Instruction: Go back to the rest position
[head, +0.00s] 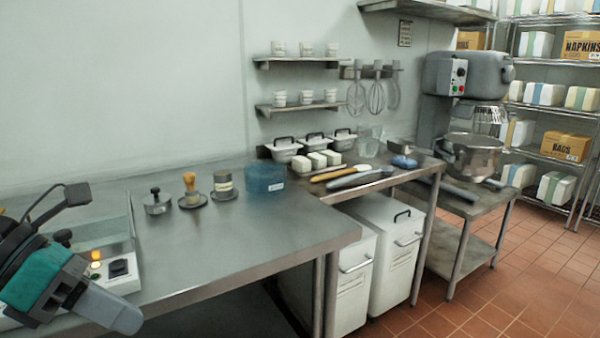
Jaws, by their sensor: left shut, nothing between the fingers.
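My left gripper (122,316) is at the lower left, at the front edge of the steel counter (215,250). Its grey fingers are together with nothing held, below a teal and black wrist. My left arm hides part of a pale appliance (123,283) with a lit orange lamp and black knob. My right gripper is out of view.
A dark round tool (157,203), a brush (190,190), a small stacked container (224,185) and a blue tub (265,177) stand along the back. White bins (385,250) sit under the counter. A mixer (467,100) is at the right. The counter's front middle is clear.

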